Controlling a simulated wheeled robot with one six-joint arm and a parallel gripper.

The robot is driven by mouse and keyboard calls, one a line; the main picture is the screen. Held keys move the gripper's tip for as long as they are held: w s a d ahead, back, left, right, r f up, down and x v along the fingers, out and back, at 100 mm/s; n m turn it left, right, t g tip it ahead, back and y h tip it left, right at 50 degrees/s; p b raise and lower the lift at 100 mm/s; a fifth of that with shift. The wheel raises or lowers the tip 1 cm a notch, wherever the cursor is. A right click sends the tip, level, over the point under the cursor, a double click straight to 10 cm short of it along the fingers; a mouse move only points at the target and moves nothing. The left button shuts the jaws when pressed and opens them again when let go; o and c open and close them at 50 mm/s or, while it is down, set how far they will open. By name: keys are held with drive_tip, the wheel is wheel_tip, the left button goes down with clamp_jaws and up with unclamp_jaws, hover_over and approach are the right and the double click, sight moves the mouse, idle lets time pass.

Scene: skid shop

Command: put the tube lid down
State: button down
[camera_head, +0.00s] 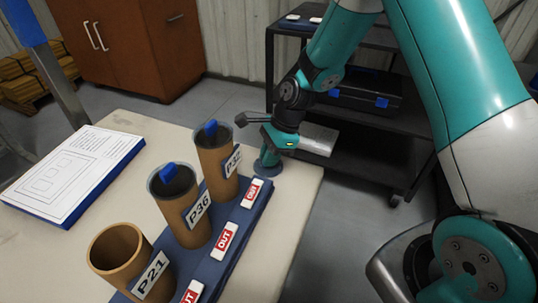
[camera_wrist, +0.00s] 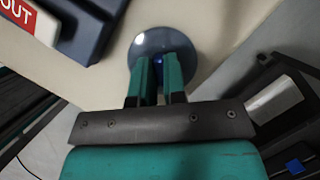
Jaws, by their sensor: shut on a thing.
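The tube lid (camera_wrist: 146,42) is a round grey-blue disc with a small blue knob. My gripper (camera_wrist: 159,65) is shut on the knob, with one green finger on each side. In the head view my gripper (camera_head: 273,148) points down and the lid (camera_head: 266,170) is at or just above the table top, near its right edge. I cannot tell whether it touches. Three brown tubes stand upright in a blue rack (camera_head: 215,262): P21 (camera_head: 117,250) has an open top, while P36 (camera_head: 183,212) and the far tube (camera_head: 213,165) have grey tops with blue knobs.
Red and white OUT tags lie along the rack's right side, close left of the lid. A blue-edged board (camera_head: 75,172) lies at the table's left. Beyond the table (camera_head: 300,185) stands a dark shelf cart (camera_head: 375,150). A brown cabinet (camera_head: 135,45) is at the back.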

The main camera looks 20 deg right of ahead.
drive_tip(key=c, duration=1.2)
unclamp_jaws()
drive_tip(key=p+v, duration=0.1)
drive_tip(key=v, duration=1.1)
drive_tip(key=s+a+r+n, duration=0.3)
drive_tip(key=s+r+n, duration=0.1)
drive_tip(key=s+n, duration=0.4)
drive_tip(key=s+a+r+n, duration=0.3)
drive_tip(key=s+r+n, duration=0.1)
drive_tip(key=s+n, duration=0.4)
drive_tip(key=s+a+r+n, duration=0.3)
drive_tip(key=s+r+n, duration=0.1)
drive_tip(key=s+n, duration=0.4)
drive_tip(key=shift+a+r+n, duration=0.2)
drive_tip(key=shift+a+n, duration=0.05)
drive_tip(key=shift+n, duration=0.35)
